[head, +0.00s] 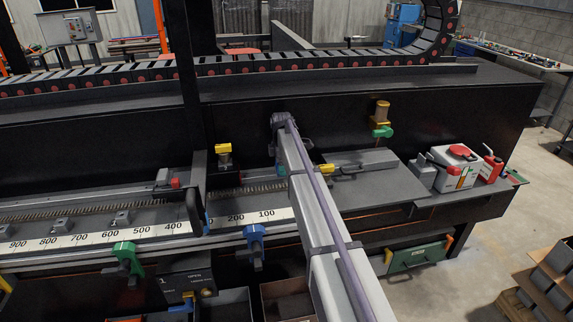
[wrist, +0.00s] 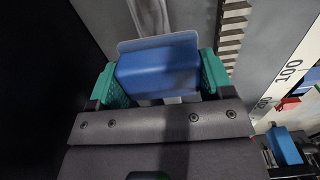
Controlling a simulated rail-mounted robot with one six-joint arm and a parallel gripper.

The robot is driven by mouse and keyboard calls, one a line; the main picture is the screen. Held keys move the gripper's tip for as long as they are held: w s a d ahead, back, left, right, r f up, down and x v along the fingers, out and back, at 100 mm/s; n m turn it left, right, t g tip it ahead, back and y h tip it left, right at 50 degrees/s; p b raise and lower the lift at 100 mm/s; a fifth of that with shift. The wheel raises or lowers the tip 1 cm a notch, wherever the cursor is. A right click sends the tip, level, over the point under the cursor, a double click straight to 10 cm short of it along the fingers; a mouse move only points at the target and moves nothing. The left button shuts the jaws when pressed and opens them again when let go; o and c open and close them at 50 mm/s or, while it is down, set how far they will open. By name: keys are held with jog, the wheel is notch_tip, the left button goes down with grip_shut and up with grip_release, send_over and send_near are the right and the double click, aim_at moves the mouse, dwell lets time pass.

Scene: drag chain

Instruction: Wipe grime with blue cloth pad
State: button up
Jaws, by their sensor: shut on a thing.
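In the wrist view the blue cloth pad (wrist: 157,70) is a thick blue block with a paler, thin plate edge behind it. My gripper (wrist: 160,80) has teal ribbed fingertips on both sides of the pad and is shut on it. Beyond the pad lie a grey surface and a slotted strip. Whether the pad touches the surface cannot be told. In the head view my arm reaches over the machine's right part and hides most of my gripper and the pad. I cannot make out any grime in either view.
A numbered scale (head: 150,232) runs along the machine's front edge, with a green clamp (head: 127,258) and a blue clamp (head: 255,240) below it. A dark upright carriage (head: 197,195) stands left of my arm. A white box (head: 455,168) and red can (head: 491,168) stand at the right end.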

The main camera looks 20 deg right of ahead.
jog(key=shift+f, duration=0.2)
jog(key=shift+s+r, duration=0.1)
jog(key=shift+r, duration=0.05)
jog(key=shift+s+d, duration=0.2)
jog(key=shift+d, duration=1.55)
jog(key=shift+s+d, duration=0.25)
jog(key=shift+d, duration=1.55)
jog(key=shift+s+d, duration=0.2)
jog(key=shift+d, duration=1.55)
notch_tip(320, 180, up, 6)
jog(key=p, duration=0.6)
notch_tip(320, 180, up, 3)
jog(key=p, duration=0.3)
